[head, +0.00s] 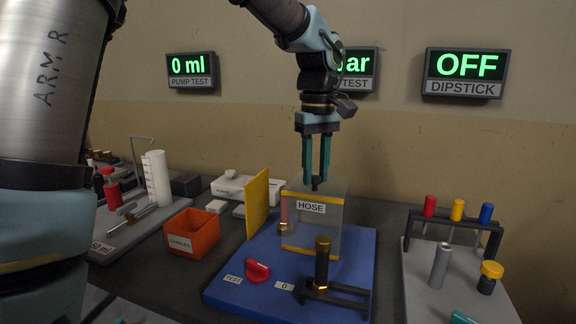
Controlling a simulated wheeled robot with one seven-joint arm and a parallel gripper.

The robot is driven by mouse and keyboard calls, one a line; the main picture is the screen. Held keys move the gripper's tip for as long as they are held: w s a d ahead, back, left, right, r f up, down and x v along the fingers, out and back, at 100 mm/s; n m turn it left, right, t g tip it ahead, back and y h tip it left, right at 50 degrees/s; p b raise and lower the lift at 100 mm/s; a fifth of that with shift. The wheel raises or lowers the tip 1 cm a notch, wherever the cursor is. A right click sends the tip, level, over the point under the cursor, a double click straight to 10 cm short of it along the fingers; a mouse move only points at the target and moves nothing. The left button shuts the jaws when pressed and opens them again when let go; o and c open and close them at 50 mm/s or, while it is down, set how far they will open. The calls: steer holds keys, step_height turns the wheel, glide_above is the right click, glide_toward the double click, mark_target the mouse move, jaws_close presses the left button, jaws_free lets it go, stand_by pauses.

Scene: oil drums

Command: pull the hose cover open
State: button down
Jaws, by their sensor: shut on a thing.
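The hose cover (327,228) is a clear, greyish box with a white HOSE label and a yellow strip low on its front. It stands on a blue base plate (228,288). Something pinkish with a brass-coloured part shows faintly through it. My gripper (316,180) points straight down over the top of the cover. Its teal fingers are closed on a small dark handle (316,184) at the cover's top. The fingers hide part of the handle.
A yellow panel (257,203) stands upright left of the cover. In front are a red knob (257,271) and a dark, brass-topped post (322,262). An orange bin (192,234) sits left. A rack with coloured caps (457,210) stands right.

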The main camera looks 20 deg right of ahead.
steer(key=s+d, duration=0.3)
steer(key=d, duration=0.1)
steer(key=shift+s, duration=0.25)
steer(key=c, duration=0.6)
jaws_free()
steer(key=shift+r, duration=0.1)
step_height(320, 180, up, 11)
steer(key=shift+a+f, duration=0.1)
steer(key=shift+f, duration=0.05)
steer(key=shift+s, duration=0.1)
